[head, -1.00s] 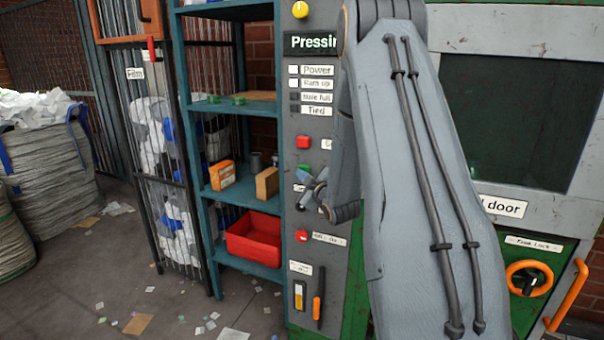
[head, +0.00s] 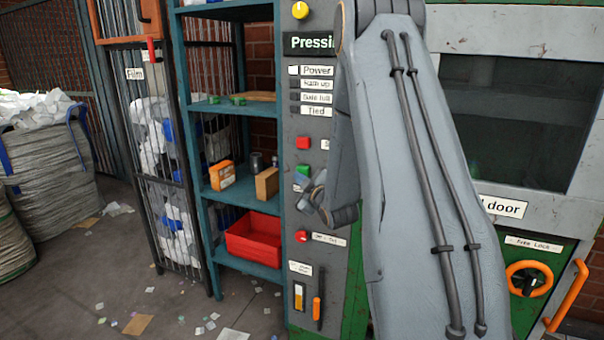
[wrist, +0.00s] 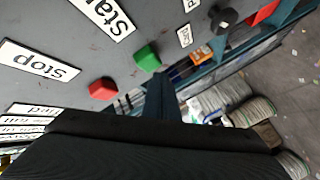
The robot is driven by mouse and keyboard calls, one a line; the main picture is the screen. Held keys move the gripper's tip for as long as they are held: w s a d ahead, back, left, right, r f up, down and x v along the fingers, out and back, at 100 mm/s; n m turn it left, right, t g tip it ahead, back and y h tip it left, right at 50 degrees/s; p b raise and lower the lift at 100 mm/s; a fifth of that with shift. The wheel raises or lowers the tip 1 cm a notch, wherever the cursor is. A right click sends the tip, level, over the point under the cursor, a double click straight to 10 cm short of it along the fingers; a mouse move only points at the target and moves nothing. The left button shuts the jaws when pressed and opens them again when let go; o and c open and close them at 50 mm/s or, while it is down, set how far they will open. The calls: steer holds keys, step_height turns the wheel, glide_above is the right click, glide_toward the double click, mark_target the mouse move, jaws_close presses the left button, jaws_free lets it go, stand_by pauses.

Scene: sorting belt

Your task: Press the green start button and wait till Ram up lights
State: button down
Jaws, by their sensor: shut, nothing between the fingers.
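The green start button (head: 303,170) is on the grey control panel (head: 315,265); it also shows in the wrist view (wrist: 147,58) beside the "Start" label. My gripper (head: 308,197) is just below the button in the head view. In the wrist view my shut, empty fingers (wrist: 159,80) end close to the button; I cannot tell whether they touch it. The Ram up lamp (head: 294,84) is dark. The Power lamp (head: 293,70) above it is lit white. The Bale full and Tied lamps below are dark.
My arm covers the panel's right part. A teal shelf (head: 245,200) stands to the left, with a red bin (head: 253,240). The press door's dark window (head: 512,120) is at right.

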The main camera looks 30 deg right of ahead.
steer(key=s+a, duration=0.1)
steer(key=a, duration=0.1)
steer(key=s+a, duration=0.2)
stand_by(0.7)
stand_by(0.6)
steer(key=s+a+f+m+g+y, duration=0.1)
steer(key=s+a+f+m+g, duration=0.45)
steer(key=s+a+g, duration=0.45)
steer(key=s+a+m+g, duration=0.1)
steer(key=s+a+g, duration=0.2)
steer(key=s, duration=0.7)
steer(key=s+a+f+m+g, duration=0.1)
steer(key=s+a+m+g, duration=0.1)
steer(key=s+a, duration=0.4)
steer(key=s, duration=0.4)
steer(key=shift+s+g+y, duration=0.3)
steer(key=shift+g+y, duration=0.1)
steer(key=shift+a, duration=0.1)
stand_by(2.8)
